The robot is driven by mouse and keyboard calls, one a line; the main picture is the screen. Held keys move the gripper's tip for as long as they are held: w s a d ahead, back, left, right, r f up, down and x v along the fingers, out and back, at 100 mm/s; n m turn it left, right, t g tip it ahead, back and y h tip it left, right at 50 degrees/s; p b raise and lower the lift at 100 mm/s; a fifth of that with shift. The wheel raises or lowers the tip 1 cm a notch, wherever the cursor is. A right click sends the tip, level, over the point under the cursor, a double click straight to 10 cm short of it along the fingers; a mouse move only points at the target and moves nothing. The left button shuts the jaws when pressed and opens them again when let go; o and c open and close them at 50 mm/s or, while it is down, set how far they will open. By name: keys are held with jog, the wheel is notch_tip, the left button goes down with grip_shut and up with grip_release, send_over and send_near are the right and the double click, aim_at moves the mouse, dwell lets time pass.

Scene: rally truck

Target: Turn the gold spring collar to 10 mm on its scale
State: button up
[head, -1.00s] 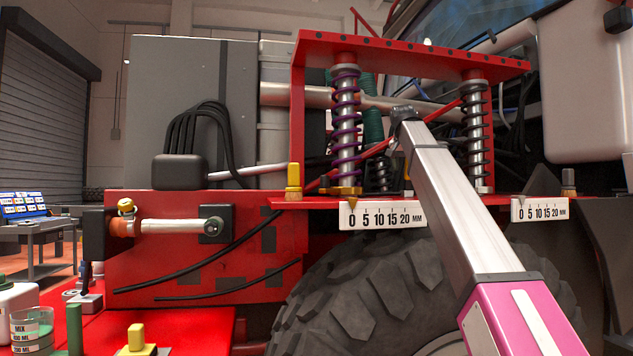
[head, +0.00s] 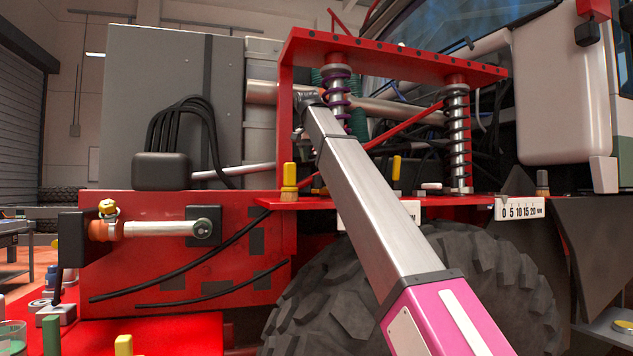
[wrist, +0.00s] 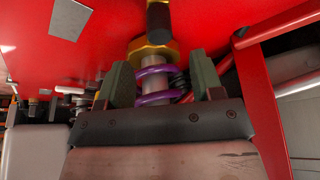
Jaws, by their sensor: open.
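The gold spring collar (wrist: 151,50) shows in the wrist view, at the end of a purple coil spring (wrist: 154,82) and close to a red surface. My gripper (wrist: 161,80) is open, its two dark green fingers apart on either side of the spring. The collar lies just past the fingertips, and I cannot tell whether they touch it. In the head view the purple spring (head: 338,85) shows only in its upper part. My arm hides the collar, the gripper and most of the scale plate (head: 408,209) there, so the collar's reading is hidden.
A second spring (head: 458,140), dark-coiled, stands to the right with its own scale (head: 519,211). The red frame (head: 400,60) spans both springs. A yellow-topped post (head: 290,180) stands left of my arm. The big tire (head: 480,285) is below the red shelf.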

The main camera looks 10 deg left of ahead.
aim_at(318, 179)
jog(key=x, duration=0.8)
jog(key=shift+w+f, duration=0.15)
jog(key=shift+f, duration=0.2)
grip_shut()
jog(key=shift+d, duration=0.1)
jog(key=shift+w+d, duration=0.1)
